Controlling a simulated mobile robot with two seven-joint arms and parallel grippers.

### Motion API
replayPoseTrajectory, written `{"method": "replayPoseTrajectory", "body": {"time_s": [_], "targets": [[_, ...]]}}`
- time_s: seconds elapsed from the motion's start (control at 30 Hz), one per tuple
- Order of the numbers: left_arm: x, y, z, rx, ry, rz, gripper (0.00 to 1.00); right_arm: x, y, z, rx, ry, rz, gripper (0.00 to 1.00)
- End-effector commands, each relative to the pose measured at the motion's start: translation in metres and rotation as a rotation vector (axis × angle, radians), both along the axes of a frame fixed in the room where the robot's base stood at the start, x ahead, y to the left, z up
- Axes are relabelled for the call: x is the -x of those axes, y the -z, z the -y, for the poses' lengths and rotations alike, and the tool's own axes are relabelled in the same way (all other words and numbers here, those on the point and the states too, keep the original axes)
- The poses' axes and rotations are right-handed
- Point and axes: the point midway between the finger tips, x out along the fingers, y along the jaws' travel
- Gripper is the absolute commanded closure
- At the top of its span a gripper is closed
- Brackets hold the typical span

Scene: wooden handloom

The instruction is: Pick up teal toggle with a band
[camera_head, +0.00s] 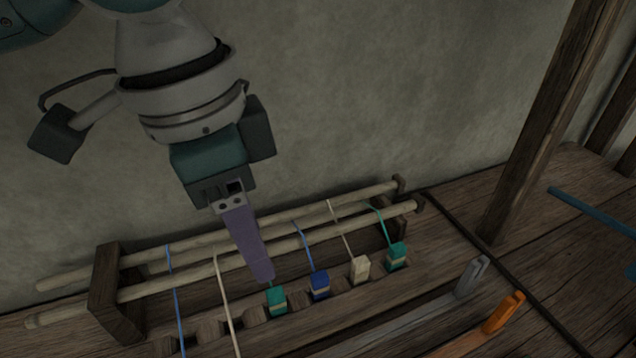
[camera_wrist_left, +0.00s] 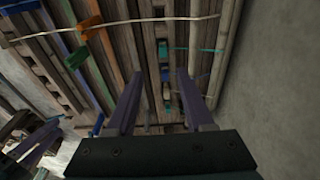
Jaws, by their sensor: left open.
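My left gripper (camera_head: 263,276) points down over the rack, with one purple finger hiding the other in the head view. In the left wrist view its two fingers (camera_wrist_left: 159,76) stand apart with nothing gripped between them. A near teal toggle (camera_head: 277,301) sits just below and right of the fingertips. A far teal toggle (camera_head: 397,256) with a pale band sits at the right end of the row. The near one also seems to have a pale stripe. A teal toggle (camera_wrist_left: 163,47) shows beyond the fingertips in the wrist view.
A blue toggle (camera_head: 320,287) and a cream toggle (camera_head: 360,269) sit between the teal ones. Cords run over wooden rods (camera_head: 150,287) behind the row. A grey clip (camera_head: 472,277) and an orange clip (camera_head: 504,313) stand at right. A post (camera_head: 545,115) rises at far right.

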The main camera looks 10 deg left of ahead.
Motion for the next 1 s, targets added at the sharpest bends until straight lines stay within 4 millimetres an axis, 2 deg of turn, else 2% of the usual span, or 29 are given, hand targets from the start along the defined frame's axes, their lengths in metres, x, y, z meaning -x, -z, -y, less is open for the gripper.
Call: {"method": "replayPoseTrajectory", "body": {"time_s": [0.13, 0.3, 0.53, 0.73, 0.83, 1.0], "targets": [[-0.006, 0.01, -0.008, -0.023, -0.009, -0.009, 0.47, 0.0, 0.007, 0.0, 0.0, 0.0, 0.0, 0.55], [-0.007, 0.036, -0.005, -0.021, -0.01, -0.01, 0.47, 0.001, 0.012, 0.0, 0.002, -0.001, -0.002, 0.55], [-0.008, 0.057, -0.001, -0.02, -0.007, -0.007, 0.47, 0.002, 0.017, 0.001, 0.003, 0.0, -0.005, 0.55], [-0.009, 0.089, 0.004, -0.019, -0.008, -0.007, 0.47, 0.002, 0.025, 0.001, 0.003, 0.0, -0.004, 0.55], [-0.01, 0.097, 0.005, -0.02, -0.007, -0.006, 0.47, 0.001, 0.026, 0.001, 0.003, 0.0, -0.004, 0.55], [-0.01, 0.098, 0.005, -0.019, -0.006, -0.004, 0.47, 0.001, 0.026, 0.001, 0.003, 0.0, -0.004, 0.55]]}}
